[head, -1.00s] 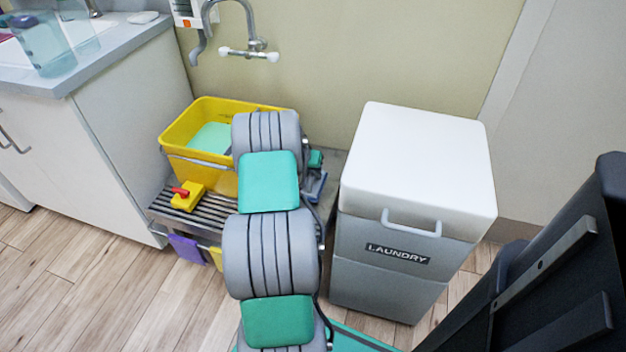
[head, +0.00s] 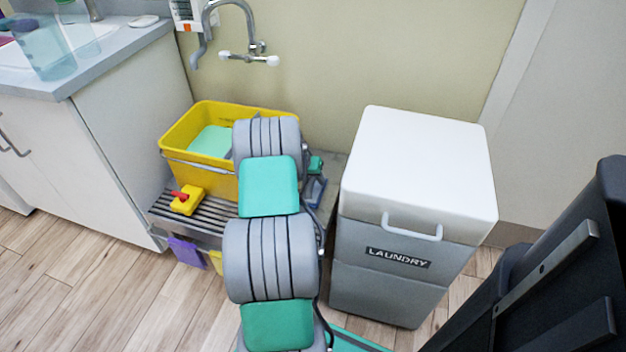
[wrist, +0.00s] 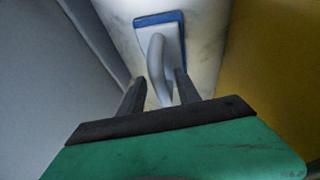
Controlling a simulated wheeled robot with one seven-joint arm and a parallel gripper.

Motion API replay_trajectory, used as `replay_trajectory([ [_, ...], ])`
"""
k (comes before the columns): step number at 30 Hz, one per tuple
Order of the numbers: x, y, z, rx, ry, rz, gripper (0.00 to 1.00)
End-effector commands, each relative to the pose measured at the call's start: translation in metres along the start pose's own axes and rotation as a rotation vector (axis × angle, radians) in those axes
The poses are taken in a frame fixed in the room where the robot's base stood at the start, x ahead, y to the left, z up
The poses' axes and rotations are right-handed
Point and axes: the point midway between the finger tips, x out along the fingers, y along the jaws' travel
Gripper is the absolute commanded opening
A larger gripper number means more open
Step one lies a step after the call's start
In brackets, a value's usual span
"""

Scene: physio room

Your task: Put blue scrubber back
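The blue scrubber (wrist: 178,36) shows in the wrist view as a pale plate with a blue edge and a raised grey handle. My gripper (wrist: 161,76) is open, its two dark fingers on either side of the handle's near end. The right finger looks close to the handle, and a small gap shows at the left. I cannot tell whether they touch. In the head view, a bit of the blue scrubber (head: 314,190) shows low on the right end of the metal rack, beside my arm. My arm hides most of that spot.
A yellow bucket (head: 190,130) stands on the slatted metal rack (head: 215,212), with a yellow and red tool (head: 187,200) in front. A grey laundry bin (head: 385,285) with a white lid stands close on the right. A sink cabinet (head: 135,140) is at left.

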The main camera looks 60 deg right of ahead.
Motion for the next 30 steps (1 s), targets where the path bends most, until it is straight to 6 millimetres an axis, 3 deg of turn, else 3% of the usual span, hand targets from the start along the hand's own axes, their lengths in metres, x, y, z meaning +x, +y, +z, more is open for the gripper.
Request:
replay_trajectory([
  [9,-0.078,0.000,-0.003,-0.001,0.005,-0.002,0.40],
  [15,-0.113,0.000,-0.001,-0.001,0.001,-0.001,0.40],
  [30,-0.122,0.000,-0.002,0.000,0.001,-0.001,0.40],
])
